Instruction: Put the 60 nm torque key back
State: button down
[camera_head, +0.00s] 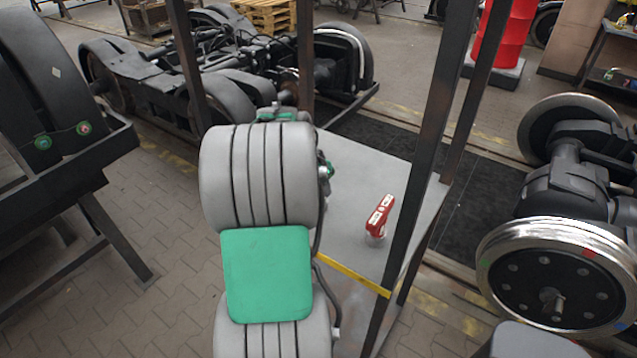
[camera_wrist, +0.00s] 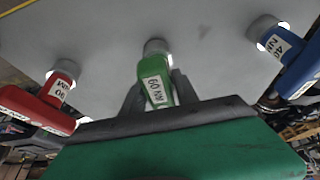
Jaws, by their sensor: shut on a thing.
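The green torque key (camera_wrist: 155,80), with a white label that reads 60 NM, is in the middle of the wrist view. My gripper (camera_wrist: 158,98) is shut on it, with a dark finger on each side. The key's far end meets a round grey socket piece (camera_wrist: 156,47) against the grey surface (camera_wrist: 220,85). I cannot tell whether it is seated or just above. In the head view my arm hides the green key and my gripper.
A red key (camera_wrist: 42,103) is at left and a blue key (camera_wrist: 303,68) at right in the wrist view. The red key (camera_head: 380,215) also stands on the grey table (camera_head: 350,245) in the head view. Dark posts (camera_head: 425,150) rise at the table's edge. Wheelsets (camera_head: 555,270) stand at right.

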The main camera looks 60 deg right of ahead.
jog(key=shift+f, duration=0.25)
jog(key=c, duration=0.9)
grip_release()
